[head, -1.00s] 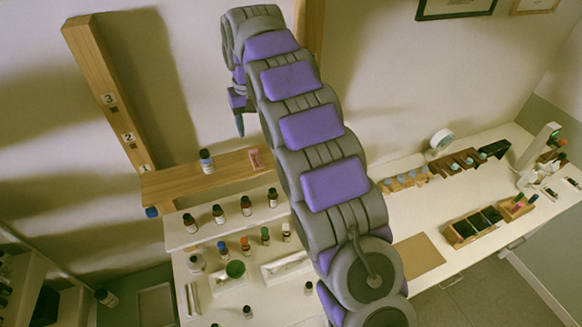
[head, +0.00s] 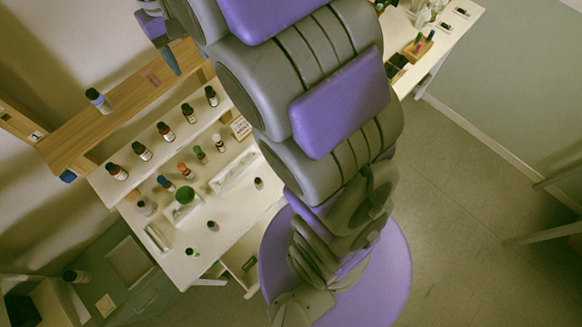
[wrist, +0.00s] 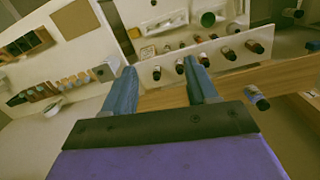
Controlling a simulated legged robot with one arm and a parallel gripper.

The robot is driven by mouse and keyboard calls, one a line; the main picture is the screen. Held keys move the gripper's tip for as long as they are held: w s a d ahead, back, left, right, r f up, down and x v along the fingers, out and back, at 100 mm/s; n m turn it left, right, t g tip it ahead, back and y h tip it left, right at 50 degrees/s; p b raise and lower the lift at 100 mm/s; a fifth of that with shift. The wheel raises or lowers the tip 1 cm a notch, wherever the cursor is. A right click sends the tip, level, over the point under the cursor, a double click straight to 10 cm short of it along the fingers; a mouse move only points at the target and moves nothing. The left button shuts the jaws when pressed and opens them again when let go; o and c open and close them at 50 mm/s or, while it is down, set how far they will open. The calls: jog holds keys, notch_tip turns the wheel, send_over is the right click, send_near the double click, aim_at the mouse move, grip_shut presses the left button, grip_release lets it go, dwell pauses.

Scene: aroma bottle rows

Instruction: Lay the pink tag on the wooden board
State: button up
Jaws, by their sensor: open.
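The wooden shelf board (wrist: 290,76) passes beyond the fingers there. I cannot make out the tag in the wrist view.
A row of dark bottles (head: 165,131) stands on a white step below. A flat tan panel (wrist: 75,18) lies on the white desk, with wooden racks (wrist: 28,42) beside it.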

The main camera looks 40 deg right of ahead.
jog(key=s+d+f, duration=0.1)
jog(key=s+f, duration=0.1)
jog(key=s, duration=0.8)
jog(key=s+d+f, duration=0.1)
jog(key=s+f, duration=0.2)
jog(key=s, duration=0.6)
jog(key=s+d+f+g, duration=0.1)
jog(key=s+d+f, duration=0.1)
jog(key=s, duration=0.8)
jog(key=shift+s+f+m, duration=0.25)
jog(key=shift+s+m, duration=0.05)
